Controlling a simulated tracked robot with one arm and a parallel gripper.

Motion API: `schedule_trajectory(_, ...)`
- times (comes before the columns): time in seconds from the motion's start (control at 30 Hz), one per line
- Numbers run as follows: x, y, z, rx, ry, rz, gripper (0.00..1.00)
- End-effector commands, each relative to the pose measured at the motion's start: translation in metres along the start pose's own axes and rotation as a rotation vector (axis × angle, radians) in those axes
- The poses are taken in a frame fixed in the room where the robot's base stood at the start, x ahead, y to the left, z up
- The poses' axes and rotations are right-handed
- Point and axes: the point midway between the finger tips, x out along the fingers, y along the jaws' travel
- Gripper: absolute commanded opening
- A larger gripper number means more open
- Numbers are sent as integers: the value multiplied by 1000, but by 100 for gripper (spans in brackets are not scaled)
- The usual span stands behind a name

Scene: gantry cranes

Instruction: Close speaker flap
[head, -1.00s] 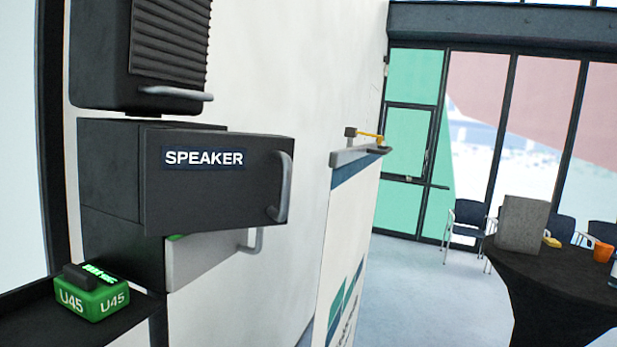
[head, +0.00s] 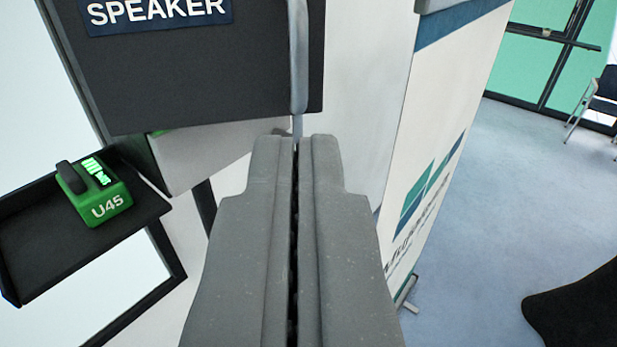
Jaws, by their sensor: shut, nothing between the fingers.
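The speaker flap (head: 215,75) is a dark grey panel with a "SPEAKER" label, at the upper left of the head view. It stands swung out from its box. Its light grey vertical handle (head: 298,60) runs along its right edge. My gripper (head: 296,142) is in the lower middle with its two grey fingers pressed together and nothing between them. The fingertips appear just below the lower end of the handle; I cannot tell whether they touch it. Most of the box behind the flap is hidden.
A light grey drawer or panel (head: 200,158) shows under the flap. A black tray (head: 30,235) at the left holds a green U45 block (head: 97,190). A white banner stand (head: 435,150) stands to the right. Blue-grey floor (head: 500,200) is open beyond it.

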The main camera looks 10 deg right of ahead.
Motion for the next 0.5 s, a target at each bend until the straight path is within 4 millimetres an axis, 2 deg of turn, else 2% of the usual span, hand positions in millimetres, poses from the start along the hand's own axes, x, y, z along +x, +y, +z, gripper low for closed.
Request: schedule_trajectory(0.5, 67, 1, 0, 0, -2, 1, 0)
